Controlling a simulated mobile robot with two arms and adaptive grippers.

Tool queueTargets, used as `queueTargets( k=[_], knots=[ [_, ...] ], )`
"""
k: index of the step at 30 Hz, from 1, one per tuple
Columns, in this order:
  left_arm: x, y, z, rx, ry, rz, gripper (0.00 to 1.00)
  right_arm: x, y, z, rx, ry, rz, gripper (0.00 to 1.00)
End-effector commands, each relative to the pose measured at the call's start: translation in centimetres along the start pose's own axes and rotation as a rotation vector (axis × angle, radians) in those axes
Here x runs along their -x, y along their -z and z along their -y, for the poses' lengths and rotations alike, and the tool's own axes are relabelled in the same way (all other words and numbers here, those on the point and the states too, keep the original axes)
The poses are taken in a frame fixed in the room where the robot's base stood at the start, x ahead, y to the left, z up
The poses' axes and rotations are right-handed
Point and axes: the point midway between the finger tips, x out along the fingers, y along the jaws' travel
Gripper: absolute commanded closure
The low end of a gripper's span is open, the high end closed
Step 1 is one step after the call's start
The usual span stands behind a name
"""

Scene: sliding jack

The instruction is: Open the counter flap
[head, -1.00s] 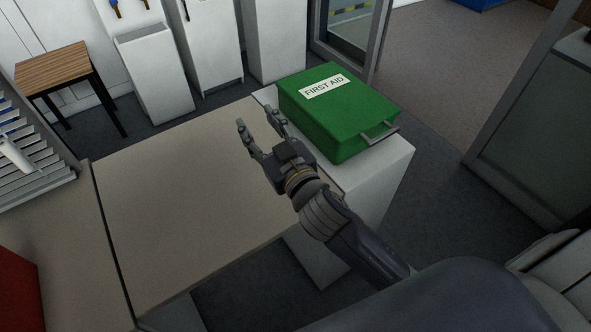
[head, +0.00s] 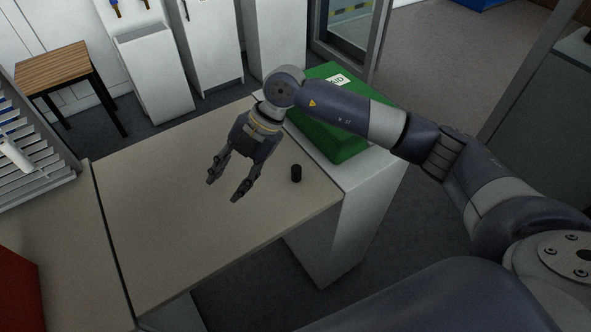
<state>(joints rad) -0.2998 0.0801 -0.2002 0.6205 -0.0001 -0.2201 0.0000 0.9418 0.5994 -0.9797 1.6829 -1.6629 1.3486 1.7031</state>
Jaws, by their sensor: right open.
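The counter flap (head: 170,220) is a flat beige panel lying level. A dark seam along its left side parts it from the fixed counter (head: 60,240). A small black knob (head: 296,173) stands on the flap near its right end. My right gripper (head: 223,188) is open and empty over the flap, left of the knob and apart from it, with its fingers pointing down and towards the near left. I cannot tell whether the fingertips touch the panel. My left gripper is not in view.
A green first aid box (head: 335,140) sits on the white cabinet (head: 350,225) at the flap's right end, partly hidden by my right arm. A wood-topped table (head: 52,66) and white cabinets (head: 155,75) stand behind. A red object (head: 18,290) is at lower left.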

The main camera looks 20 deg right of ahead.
Motion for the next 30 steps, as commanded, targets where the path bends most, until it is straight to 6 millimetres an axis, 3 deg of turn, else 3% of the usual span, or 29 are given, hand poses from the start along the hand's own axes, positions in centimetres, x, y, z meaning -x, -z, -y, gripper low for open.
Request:
queueTargets(
  k=[1,3,6,9,12,17,30],
  knots=[
    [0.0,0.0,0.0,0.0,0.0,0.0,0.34,1.7,-3.0,1.0,-0.047,0.071,0.109,0.57],
    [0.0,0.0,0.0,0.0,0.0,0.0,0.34,3.9,-6.4,2.6,-0.121,0.16,0.242,0.57],
    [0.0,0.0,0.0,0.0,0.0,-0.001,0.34,7.0,-9.8,4.4,-0.214,0.245,0.39,0.57],
    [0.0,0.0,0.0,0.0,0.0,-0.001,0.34,9.2,-11.6,5.5,-0.278,0.291,0.482,0.57],
    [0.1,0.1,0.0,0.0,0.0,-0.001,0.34,9.9,-12.3,6.1,-0.307,0.312,0.519,0.57],
    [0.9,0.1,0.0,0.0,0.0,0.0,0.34,8.8,-13.0,6.8,-0.311,0.318,0.522,0.57],
    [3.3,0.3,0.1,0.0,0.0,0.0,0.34,2.4,-16.3,9.5,-0.309,0.316,0.519,0.57]
  ],
)
